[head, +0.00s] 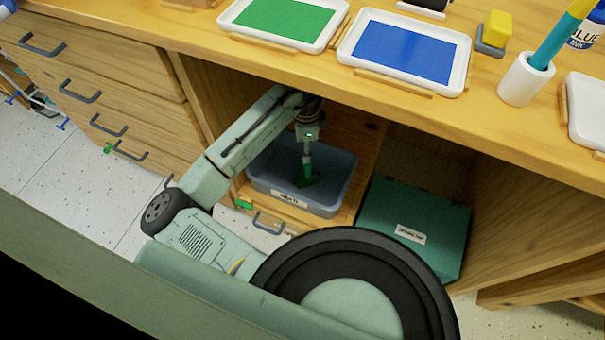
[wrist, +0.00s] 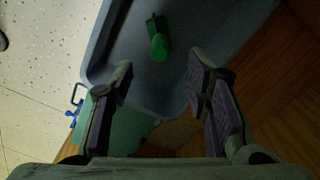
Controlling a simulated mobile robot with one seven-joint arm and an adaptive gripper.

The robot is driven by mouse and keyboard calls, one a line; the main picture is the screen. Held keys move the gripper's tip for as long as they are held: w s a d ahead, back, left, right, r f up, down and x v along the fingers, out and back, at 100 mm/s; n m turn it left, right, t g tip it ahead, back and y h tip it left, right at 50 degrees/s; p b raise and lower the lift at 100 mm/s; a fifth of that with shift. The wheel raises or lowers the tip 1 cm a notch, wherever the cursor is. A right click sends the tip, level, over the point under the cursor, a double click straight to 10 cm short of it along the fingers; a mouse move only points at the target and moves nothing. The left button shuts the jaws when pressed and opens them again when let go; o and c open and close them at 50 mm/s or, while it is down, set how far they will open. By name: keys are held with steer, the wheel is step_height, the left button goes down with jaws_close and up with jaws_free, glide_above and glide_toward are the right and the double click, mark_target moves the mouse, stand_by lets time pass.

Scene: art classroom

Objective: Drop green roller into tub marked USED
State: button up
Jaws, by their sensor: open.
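The green roller (head: 309,181) is inside the grey-blue tub (head: 322,208), which stands in the open bay under the counter. The tub has a white label on its front, too small to read. In the wrist view the roller (wrist: 158,42) lies within the walls of the tub (wrist: 98,45), beyond my fingertips and apart from them. My gripper (head: 307,150) reaches down over the tub from the left. In the wrist view my gripper (wrist: 160,80) is open, with nothing between its fingers.
A teal box (head: 415,225) with a white label stands right of the tub. The wooden counter (head: 480,125) overhangs the bay and carries a green tray (head: 280,18), a blue tray (head: 403,50) and a white cup (head: 525,80). Drawers (head: 120,90) stand at left.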

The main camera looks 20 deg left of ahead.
step_height(320, 180, up, 8)
steer(key=shift+f, duration=0.25)
steer(key=shift+r+p, duration=0.9)
steer(key=shift+r, duration=0.05)
